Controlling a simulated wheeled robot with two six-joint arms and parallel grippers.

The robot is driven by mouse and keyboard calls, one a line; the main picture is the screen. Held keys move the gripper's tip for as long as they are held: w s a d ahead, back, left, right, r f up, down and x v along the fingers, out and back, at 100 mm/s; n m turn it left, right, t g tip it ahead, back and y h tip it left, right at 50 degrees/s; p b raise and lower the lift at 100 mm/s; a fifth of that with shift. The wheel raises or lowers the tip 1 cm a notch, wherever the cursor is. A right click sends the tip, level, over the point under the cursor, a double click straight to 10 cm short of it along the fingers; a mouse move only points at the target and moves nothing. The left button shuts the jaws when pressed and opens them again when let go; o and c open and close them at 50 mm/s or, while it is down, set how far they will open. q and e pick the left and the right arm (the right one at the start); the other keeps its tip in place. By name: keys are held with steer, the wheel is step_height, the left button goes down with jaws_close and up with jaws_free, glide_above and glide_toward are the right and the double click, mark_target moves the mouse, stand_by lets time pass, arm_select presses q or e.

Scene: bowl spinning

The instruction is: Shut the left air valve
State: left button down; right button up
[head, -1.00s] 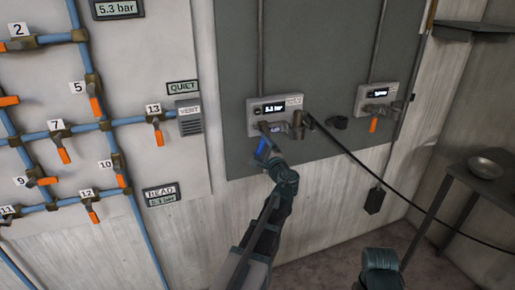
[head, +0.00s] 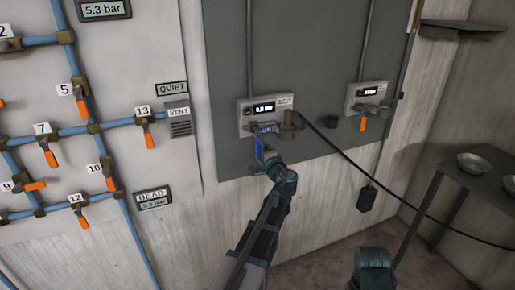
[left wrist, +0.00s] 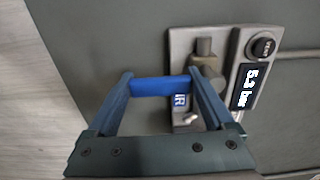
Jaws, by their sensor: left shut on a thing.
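The left air valve is on the left grey wall box (head: 243,122), which has a lit display and a brass fitting. My left gripper (head: 262,152) is shut on this handle, just below the box in the head view. The gripper hides part of the handle there. The display (left wrist: 250,87) seems to read 5.3 bar in the left wrist view. My right gripper is out of view; only part of my right arm shows at the bottom.
A second box (head: 365,96) with an orange handle (head: 363,125) is on the panel to the right. A black hose (head: 345,150) runs from beside the left box. A dark table (head: 455,167) with bowls stands at right. A pipe board with orange valves (head: 150,139) is at left.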

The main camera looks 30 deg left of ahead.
arm_select(q)
jaws_free()
steer(key=shift+d, duration=0.1)
steer(key=v, duration=1.3)
steer(key=shift+s+d, duration=0.2)
steer(key=shift+s, duration=0.1)
steer(key=s+d+f+n+g+h+p, duration=0.2)
steer(key=s+d+f+g+h+p, duration=0.3)
steer(key=s+d, duration=0.6)
steer(key=s+d+f+n+g+h+p, duration=0.2)
steer(key=s+d+f+g+h+p, duration=0.3)
steer(key=s+d, duration=0.6)
steer(key=d+f+g+h, duration=0.1)
steer(key=h, duration=0.1)
steer(key=shift+s+g+h+p, duration=0.3)
steer(key=shift+g, duration=0.1)
